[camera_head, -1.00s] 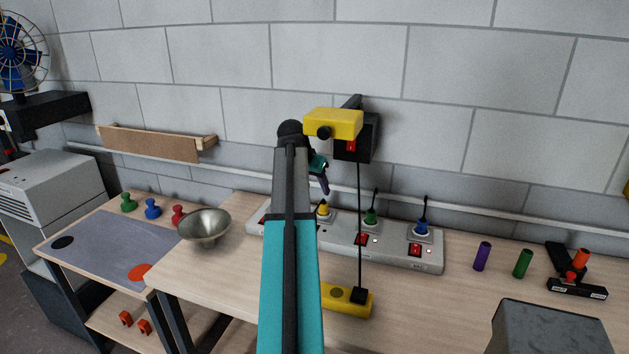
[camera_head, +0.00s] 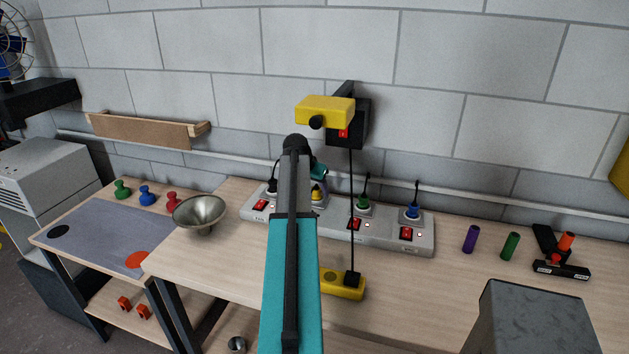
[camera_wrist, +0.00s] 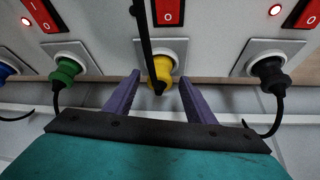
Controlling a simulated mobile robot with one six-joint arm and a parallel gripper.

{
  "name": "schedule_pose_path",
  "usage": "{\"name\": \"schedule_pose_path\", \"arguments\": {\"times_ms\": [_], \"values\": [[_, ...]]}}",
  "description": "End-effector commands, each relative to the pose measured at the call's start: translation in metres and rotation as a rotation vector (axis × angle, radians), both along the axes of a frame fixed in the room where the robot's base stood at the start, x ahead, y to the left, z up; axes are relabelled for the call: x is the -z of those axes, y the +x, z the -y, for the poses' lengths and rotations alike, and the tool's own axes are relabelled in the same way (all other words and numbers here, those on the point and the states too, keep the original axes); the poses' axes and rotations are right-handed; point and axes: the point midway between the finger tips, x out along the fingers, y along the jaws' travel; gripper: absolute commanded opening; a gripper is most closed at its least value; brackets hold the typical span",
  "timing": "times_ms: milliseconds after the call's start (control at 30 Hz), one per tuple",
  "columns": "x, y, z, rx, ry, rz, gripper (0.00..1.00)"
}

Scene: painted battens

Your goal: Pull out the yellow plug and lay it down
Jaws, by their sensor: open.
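The yellow plug (camera_wrist: 160,70) sits in a socket of the grey power strip (camera_head: 385,236), its black cord rising from it. In the head view the plug (camera_head: 318,195) is partly hidden by my arm. My gripper (camera_wrist: 157,82) is open, with one purple finger on each side of the yellow plug and a visible gap on both sides. A green plug (camera_wrist: 67,70) and a black plug (camera_wrist: 270,72) are in the neighbouring sockets, and a blue plug (camera_head: 412,211) is at the strip's right end.
A metal bowl (camera_head: 201,212) stands left of the strip. A purple cylinder (camera_head: 470,239) and a green cylinder (camera_head: 510,246) stand to the right. A yellow box (camera_head: 342,285) with a hanging cable lies in front. Bare wood shows at the front right.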

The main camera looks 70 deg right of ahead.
Motion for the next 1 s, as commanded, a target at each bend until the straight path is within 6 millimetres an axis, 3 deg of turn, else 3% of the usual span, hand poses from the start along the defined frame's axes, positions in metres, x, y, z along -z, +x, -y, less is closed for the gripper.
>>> {"name": "schedule_pose_path", "arguments": {"times_ms": [467, 733, 767, 800, 900, 1000], "values": [[0.0086, -0.0002, 0.004, -0.001, 0.0, 0.0, 0.5], [0.0083, 0.0004, 0.0039, -0.002, 0.0, 0.0, 0.08], [0.0083, 0.0005, 0.0039, -0.002, 0.0, 0.0, 0.06], [0.0083, 0.0006, 0.0039, -0.002, 0.0, 0.0, 0.22], [0.0083, 0.0008, 0.0038, -0.002, 0.0, 0.0, 0.05], [0.0079, 0.001, 0.0039, -0.002, 0.0, 0.0, 0.02]]}}
